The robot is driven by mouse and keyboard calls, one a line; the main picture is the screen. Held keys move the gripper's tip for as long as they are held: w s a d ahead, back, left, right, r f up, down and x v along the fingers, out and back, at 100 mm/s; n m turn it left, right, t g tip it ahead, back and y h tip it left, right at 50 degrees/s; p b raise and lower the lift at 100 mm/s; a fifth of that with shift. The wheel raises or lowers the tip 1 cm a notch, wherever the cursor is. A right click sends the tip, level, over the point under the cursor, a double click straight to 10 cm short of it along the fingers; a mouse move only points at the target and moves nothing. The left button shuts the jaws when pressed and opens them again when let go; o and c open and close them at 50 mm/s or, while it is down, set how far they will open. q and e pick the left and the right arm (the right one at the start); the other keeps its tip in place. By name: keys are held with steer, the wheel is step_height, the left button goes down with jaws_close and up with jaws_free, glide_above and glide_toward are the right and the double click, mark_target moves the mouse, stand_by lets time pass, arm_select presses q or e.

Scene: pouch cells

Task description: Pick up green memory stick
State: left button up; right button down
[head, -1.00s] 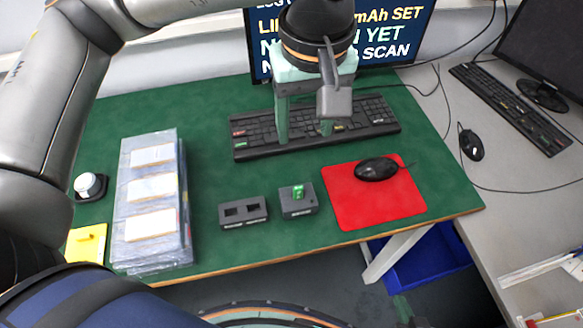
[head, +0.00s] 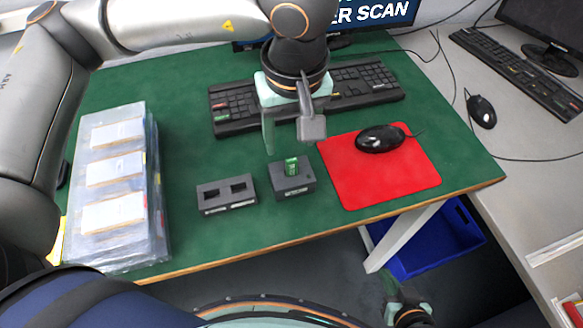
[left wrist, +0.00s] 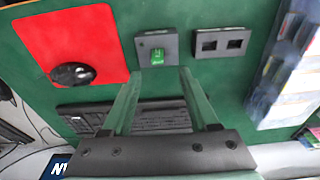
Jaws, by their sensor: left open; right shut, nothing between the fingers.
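The green memory stick (head: 291,167) stands upright in a small dark block (head: 304,187) on the green table. My left gripper (head: 285,148) is open and empty, above the table just behind the block. In the left wrist view the stick (left wrist: 157,57) appears between the tips of my open left fingers (left wrist: 158,76), slightly beyond them. I see no contact with it. The stick's lower end is hidden in the block. My right gripper (head: 391,287) is low at the bottom, beyond the table's front edge, shut and empty.
A dark block with two square openings (head: 227,205) lies left of the stick's block. A red mat (head: 400,188) with a black mouse (head: 381,139) is to the right. A keyboard (head: 237,127) lies behind. Wrapped stacked packs (head: 150,230) stand at the left.

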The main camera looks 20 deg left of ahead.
mark_target(291, 160)
arm_select(q)
steer(key=f, duration=0.7)
steer(key=shift+w+f, duration=0.1)
steer(key=shift+w, duration=0.3)
jaws_close()
